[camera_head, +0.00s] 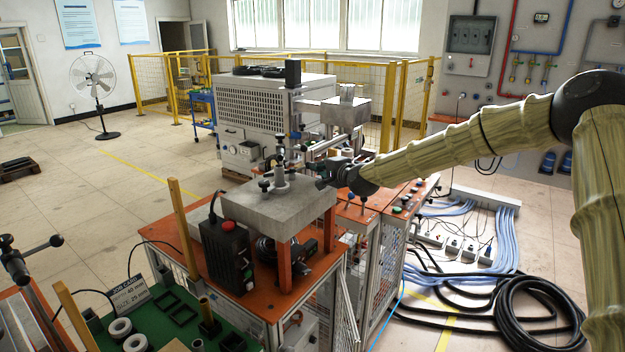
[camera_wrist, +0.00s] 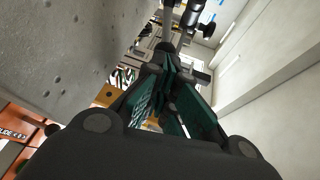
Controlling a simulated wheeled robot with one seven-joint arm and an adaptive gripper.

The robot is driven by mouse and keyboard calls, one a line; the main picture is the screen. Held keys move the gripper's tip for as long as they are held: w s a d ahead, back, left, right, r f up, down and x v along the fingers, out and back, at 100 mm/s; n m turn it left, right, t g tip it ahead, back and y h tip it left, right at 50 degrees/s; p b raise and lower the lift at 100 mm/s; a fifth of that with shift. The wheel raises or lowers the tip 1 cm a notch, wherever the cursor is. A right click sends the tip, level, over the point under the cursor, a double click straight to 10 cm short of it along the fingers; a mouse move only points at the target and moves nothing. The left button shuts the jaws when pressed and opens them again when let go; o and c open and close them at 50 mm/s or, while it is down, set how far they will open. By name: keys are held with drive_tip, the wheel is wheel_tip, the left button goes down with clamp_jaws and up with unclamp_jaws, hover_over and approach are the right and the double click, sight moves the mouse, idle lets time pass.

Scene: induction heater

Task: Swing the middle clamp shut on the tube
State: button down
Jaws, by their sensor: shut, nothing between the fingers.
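My gripper (camera_head: 326,179) is shut and empty at the right edge of the grey block table, beside a small clamp fixture (camera_head: 280,178) with black knobs. In the wrist view my gripper's dark green-padded fingers (camera_wrist: 172,72) come together just below metal rods. A clamp part with a black knob (camera_wrist: 208,30) shows there beyond the fingertips. Several clamp parts stand close together, and I cannot tell which is the middle clamp or whether it is open. I cannot clearly make out the tube; my gripper and the fixture may hide it.
The grey block table (camera_head: 262,212) stands on orange legs over an orange bench. A black control box with a red button (camera_head: 229,226) is in front of it. A large grey heater cabinet (camera_head: 262,110) stands behind. Black hoses (camera_head: 540,305) lie on the floor at right.

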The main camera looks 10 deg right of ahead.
drive_tip(key=shift+w+a+b, duration=0.2)
drive_tip(key=shift+w+b, duration=2.55)
drive_tip(key=shift+b, duration=0.5)
drive_tip(key=v, duration=1.2)
drive_tip(key=shift+w, duration=0.1)
